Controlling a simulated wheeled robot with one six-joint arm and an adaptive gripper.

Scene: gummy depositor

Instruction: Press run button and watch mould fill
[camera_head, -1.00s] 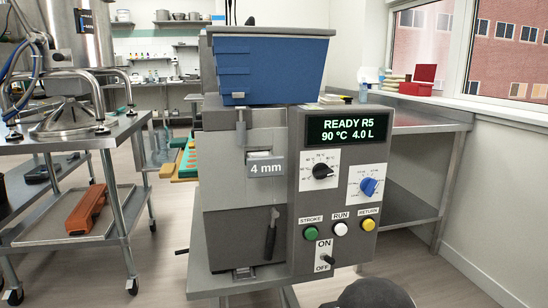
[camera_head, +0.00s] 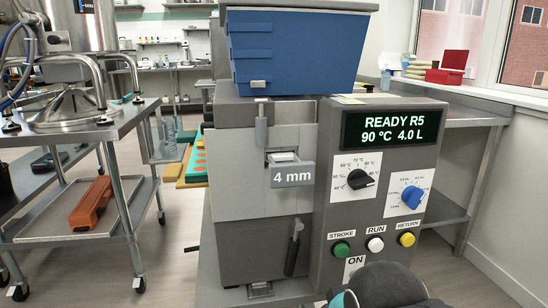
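The grey depositor (camera_head: 230,190) stands in front of me with a blue hopper (camera_head: 300,50) on top. Its display (camera_head: 392,128) reads READY R5, 90 °C, 4.0 L. The white run button (camera_head: 375,245) sits between the green stroke button (camera_head: 340,250) and the yellow return button (camera_head: 406,239). A dark rounded part of my arm rises at the bottom edge and hides the switch below ON. My gripper's fingers do not show. Part of a coloured mould (camera_head: 196,160) shows behind the depositor's left side.
A black knob (camera_head: 361,180) and a blue knob (camera_head: 412,197) stick out of the panel, and a lever (camera_head: 294,247) hangs on the front. A steel cart (camera_head: 95,135) stands at left. A steel side table (camera_head: 480,112) runs along the right wall.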

